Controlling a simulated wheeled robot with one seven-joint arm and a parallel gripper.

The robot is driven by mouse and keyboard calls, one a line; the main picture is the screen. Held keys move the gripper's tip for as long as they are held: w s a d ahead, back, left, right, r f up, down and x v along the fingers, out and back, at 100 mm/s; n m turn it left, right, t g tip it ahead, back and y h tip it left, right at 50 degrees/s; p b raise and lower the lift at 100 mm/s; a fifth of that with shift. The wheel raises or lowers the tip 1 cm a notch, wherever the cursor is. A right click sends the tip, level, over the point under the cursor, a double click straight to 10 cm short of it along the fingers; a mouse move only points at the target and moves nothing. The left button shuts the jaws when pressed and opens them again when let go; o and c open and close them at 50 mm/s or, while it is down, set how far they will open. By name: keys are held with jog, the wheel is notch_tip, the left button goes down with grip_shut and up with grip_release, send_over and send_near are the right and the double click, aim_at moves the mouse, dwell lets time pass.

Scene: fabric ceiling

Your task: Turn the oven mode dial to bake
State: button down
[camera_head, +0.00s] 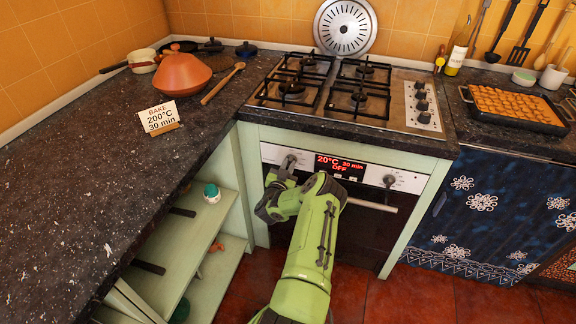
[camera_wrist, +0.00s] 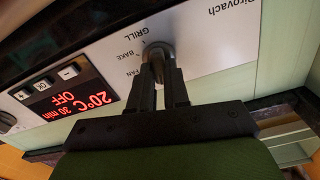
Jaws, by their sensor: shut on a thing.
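The oven (camera_head: 340,215) is built in under the gas hob, with a white control panel and a red display (camera_head: 340,166) reading 20°C, 30 min, OFF. The mode dial (camera_wrist: 158,52) is at the panel's left end in the head view, with GRILL, BAKE and FAN printed around it. My gripper (camera_wrist: 163,72) is shut on the dial, one finger on each side. In the head view my gripper (camera_head: 283,172) reaches the panel's left part and hides some of it. The dial's pointer is hard to make out.
A second knob (camera_head: 389,180) is at the panel's right end. The oven handle (camera_head: 372,205) runs below the panel, close to my arm. Open shelves (camera_head: 190,240) stand at the left. A card (camera_head: 160,117) on the counter reads BAKE 200°C 30 min.

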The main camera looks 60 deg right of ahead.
jog(key=m+p, duration=0.1)
jog(key=m, duration=0.5)
jog(key=shift+f, duration=0.1)
jog(key=m, duration=0.6)
jog(key=shift+s+f+m, duration=0.15)
jog(key=shift+f+m, duration=0.05)
jog(key=shift+m, duration=0.1)
jog(key=m, duration=0.4)
jog(key=shift+f+m+b, duration=0.1)
jog(key=shift+m+b, duration=0.2)
jog(key=m+b, duration=0.1)
jog(key=m, duration=0.3)
jog(key=shift+m, duration=0.3)
jog(key=c, duration=1.1)
grip_release()
jog(key=shift+a, duration=0.1)
